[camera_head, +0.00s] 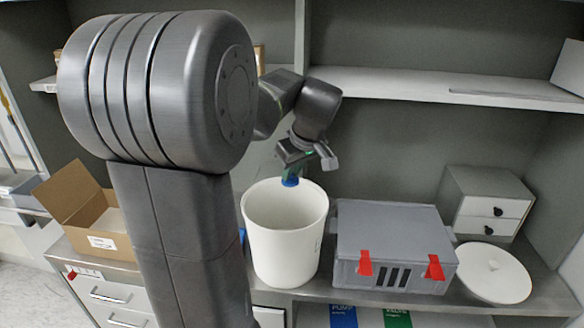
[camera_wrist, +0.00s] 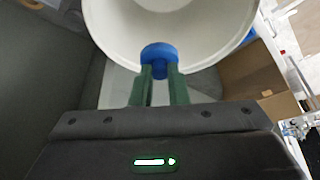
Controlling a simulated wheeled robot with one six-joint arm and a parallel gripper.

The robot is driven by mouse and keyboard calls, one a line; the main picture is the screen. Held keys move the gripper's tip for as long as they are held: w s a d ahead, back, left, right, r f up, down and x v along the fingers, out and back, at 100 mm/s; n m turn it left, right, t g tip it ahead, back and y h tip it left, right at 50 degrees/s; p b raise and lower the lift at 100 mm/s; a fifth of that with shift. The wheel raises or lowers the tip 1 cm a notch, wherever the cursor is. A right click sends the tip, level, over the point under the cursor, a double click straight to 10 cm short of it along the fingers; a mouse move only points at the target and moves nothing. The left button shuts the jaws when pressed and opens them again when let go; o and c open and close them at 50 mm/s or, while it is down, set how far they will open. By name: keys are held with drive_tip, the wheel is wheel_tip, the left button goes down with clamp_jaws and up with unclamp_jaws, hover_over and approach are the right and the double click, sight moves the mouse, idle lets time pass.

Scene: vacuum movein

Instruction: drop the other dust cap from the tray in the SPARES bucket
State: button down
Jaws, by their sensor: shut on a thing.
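My gripper (camera_head: 291,178) is shut on a blue dust cap (camera_head: 290,182). In the head view it is above the back rim of the white bucket (camera_head: 285,245). In the wrist view the green fingers (camera_wrist: 159,75) hold the blue cap (camera_wrist: 158,58) at the near edge of the bucket's opening. The bucket (camera_wrist: 205,18) looks empty where its inside shows. Its label is mostly turned away, and I cannot read it. I cannot make out the tray; my arm hides part of the bench.
Right of the bucket stands a grey case (camera_head: 392,240) with red latches. A round white lid (camera_head: 493,272) lies further right, before a small drawer unit (camera_head: 487,203). An open cardboard box (camera_head: 85,215) is at the left. A shelf (camera_head: 430,88) runs behind my gripper.

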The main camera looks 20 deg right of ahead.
drive_tip(key=c, duration=1.3)
unclamp_jaws()
drive_tip(key=shift+r, duration=0.1)
drive_tip(key=b+v, duration=0.1)
drive_tip(key=v, duration=1.2)
drive_tip(key=shift+s+d+r, duration=0.1)
drive_tip(key=shift+s+r, duration=0.1)
drive_tip(key=shift+r, duration=0.1)
